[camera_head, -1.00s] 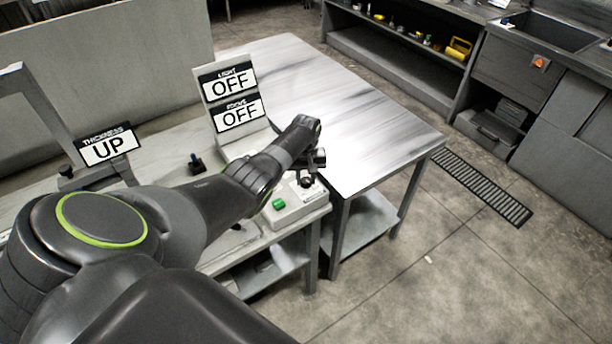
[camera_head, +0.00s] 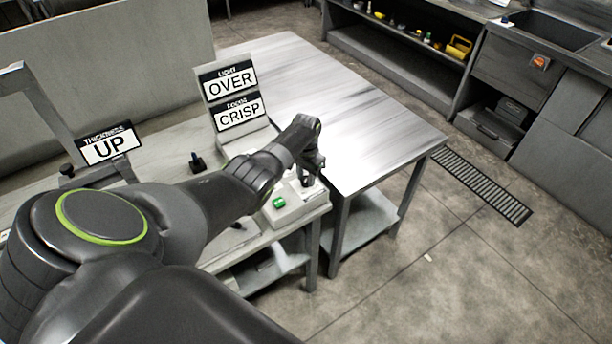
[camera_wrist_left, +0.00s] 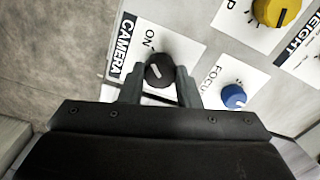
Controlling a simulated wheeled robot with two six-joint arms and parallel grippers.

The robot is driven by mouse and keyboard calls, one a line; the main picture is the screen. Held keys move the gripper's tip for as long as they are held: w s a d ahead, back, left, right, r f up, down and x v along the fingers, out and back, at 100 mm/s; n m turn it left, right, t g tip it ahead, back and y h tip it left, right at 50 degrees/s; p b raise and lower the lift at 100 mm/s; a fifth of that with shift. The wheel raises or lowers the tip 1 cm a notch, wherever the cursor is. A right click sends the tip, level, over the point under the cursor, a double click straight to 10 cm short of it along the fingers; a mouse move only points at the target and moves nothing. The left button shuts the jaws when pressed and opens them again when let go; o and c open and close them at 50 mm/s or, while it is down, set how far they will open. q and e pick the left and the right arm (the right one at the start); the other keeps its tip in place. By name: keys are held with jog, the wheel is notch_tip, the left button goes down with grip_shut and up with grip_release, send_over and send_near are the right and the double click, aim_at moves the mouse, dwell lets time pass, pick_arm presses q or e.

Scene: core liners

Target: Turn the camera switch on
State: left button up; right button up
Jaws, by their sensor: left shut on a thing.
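The camera switch (camera_wrist_left: 158,71) is a black round knob with a light pointer line, on a white plate labelled CAMERA and ON in the left wrist view. My left gripper (camera_wrist_left: 160,82) is shut on this knob, one finger on each side. In the head view my left gripper (camera_head: 306,180) reaches down to the control box (camera_head: 283,213) at the bench's right end, and the knob is hidden there. The display panel (camera_head: 233,97) reads LIGHT OVER and a lower line CRISP. My right gripper is not in view.
A blue focus knob (camera_wrist_left: 233,97) sits close right of the gripper, and a yellow knob (camera_wrist_left: 272,10) is farther up right. A green button (camera_head: 279,203) is on the box. A sign reading THICKNESS UP (camera_head: 107,144) stands left. The metal table (camera_head: 350,120) is bare.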

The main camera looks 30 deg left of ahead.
aim_at(306, 178)
pick_arm(q)
jog(key=shift+m, duration=0.3)
dwell(0.4)
jog(key=o, duration=1)
jog(key=shift+r, duration=0.1)
jog(key=shift+r, duration=0.25)
notch_tip(306, 178, up, 6)
jog(key=shift+f+p, duration=0.1)
jog(key=shift+p, duration=0.25)
notch_tip(306, 178, up, 11)
jog(key=shift+f+b, duration=0.1)
jog(key=shift+b, duration=0.8)
